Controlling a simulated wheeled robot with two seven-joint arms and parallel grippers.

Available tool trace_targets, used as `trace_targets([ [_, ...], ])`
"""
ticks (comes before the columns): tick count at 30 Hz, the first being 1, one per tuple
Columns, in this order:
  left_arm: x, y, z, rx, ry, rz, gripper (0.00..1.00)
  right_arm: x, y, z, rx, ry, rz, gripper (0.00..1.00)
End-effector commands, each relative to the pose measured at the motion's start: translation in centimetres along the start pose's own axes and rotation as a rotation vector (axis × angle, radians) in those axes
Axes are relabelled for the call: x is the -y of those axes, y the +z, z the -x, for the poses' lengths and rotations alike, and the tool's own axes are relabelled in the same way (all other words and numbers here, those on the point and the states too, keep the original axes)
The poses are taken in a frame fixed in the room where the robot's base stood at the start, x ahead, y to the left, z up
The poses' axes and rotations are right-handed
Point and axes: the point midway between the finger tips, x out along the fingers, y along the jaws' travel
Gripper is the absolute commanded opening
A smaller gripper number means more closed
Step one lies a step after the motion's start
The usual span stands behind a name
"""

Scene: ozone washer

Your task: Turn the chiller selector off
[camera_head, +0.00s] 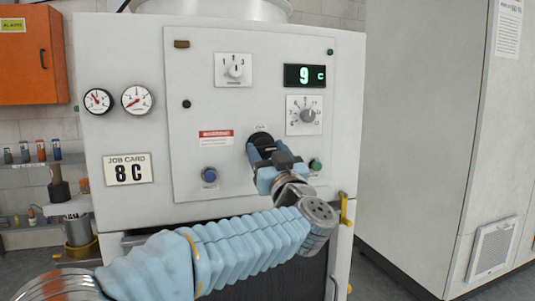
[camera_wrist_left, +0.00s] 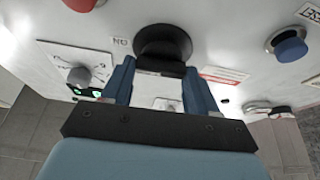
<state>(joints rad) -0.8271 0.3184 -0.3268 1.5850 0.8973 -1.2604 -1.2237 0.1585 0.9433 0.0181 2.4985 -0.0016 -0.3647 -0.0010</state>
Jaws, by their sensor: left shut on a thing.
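The chiller's black round selector knob (camera_head: 260,138) sits on the pale front panel (camera_head: 190,120), largely covered by my gripper in the head view. In the wrist view the knob (camera_wrist_left: 163,42) stands out from the panel, with a small printed label beside it. My left gripper (camera_head: 262,153) reaches up to the knob from below right. In the wrist view its two blue fingers (camera_wrist_left: 160,70) are on either side of the knob's front part, shut on it. The knob's grip and pointer are hidden, so its setting cannot be told. My right gripper is not in view.
A graduated dial (camera_head: 306,115), a 1-2-3 switch (camera_head: 235,70), a blue button (camera_head: 209,175) and a green button (camera_head: 315,165) surround the knob. A grey cabinet (camera_head: 425,120) stands right.

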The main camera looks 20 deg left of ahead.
Motion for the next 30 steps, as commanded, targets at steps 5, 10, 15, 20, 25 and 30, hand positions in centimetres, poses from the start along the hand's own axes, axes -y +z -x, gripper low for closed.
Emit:
trace_targets([
  [5,-0.02,0.14,0.01,0.000,-0.039,0.090,0.28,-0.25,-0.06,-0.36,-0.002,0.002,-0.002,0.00],
  [10,-0.12,0.16,0.02,0.000,-0.093,0.222,0.28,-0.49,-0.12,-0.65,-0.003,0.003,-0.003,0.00],
  [15,-0.16,0.10,0.00,0.000,-0.155,0.372,0.28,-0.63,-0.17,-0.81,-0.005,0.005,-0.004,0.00],
  [20,-0.21,0.04,-0.02,0.000,-0.213,0.513,0.28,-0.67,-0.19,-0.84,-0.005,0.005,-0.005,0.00],
  [25,-0.24,-0.01,-0.05,0.001,-0.276,0.662,0.28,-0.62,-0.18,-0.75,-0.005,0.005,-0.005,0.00],
  [30,-0.26,-0.07,-0.09,0.001,-0.338,0.812,0.28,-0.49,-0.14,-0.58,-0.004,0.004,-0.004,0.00],
])
